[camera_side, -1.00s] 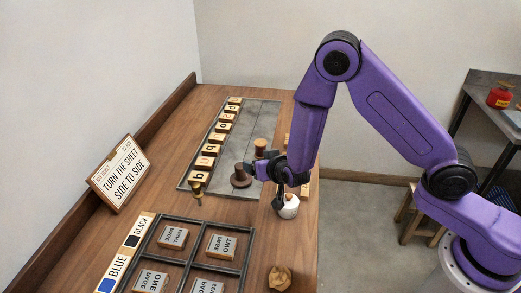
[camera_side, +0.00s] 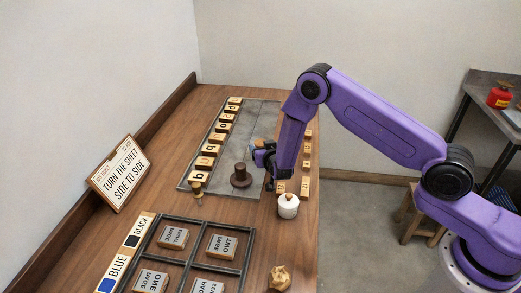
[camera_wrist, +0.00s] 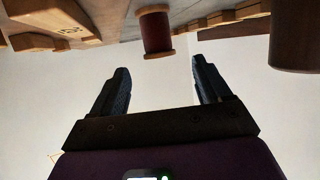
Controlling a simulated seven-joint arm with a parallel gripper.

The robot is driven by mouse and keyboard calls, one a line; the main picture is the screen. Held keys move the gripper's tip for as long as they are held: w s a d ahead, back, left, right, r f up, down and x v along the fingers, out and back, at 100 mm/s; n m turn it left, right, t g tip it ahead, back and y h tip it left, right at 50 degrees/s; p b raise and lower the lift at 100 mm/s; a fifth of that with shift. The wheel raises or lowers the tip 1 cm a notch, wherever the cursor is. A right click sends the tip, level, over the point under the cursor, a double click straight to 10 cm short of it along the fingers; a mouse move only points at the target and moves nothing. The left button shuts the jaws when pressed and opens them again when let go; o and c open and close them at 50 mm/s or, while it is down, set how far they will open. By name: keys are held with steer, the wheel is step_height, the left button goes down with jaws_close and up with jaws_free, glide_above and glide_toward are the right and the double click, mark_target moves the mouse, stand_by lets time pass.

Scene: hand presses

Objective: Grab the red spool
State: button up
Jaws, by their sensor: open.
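The spool (camera_wrist: 156,33) has a reddish-brown core and paler flanges. In the wrist view it stands beyond the fingertips, roughly in line with the gap between them and not between the fingers. In the side view only a small part of the spool (camera_side: 258,142) shows behind my gripper (camera_side: 262,158). My gripper (camera_wrist: 160,72) is open and empty, with its two dark fingers apart on either side of a clear gap.
A dark brown knobbed piece (camera_side: 241,176) stands on the grey plate (camera_side: 232,150), left of my gripper. A white pot (camera_side: 288,206) stands nearer the camera. Lettered wooden blocks (camera_side: 208,150) line the plate's left edge. Framed tiles (camera_side: 222,245) lie in front.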

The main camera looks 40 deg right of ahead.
mark_target(261, 143)
steer(key=shift+x, duration=3.4)
steer(key=shift+c, duration=0.2)
steer(key=c, duration=1.1)
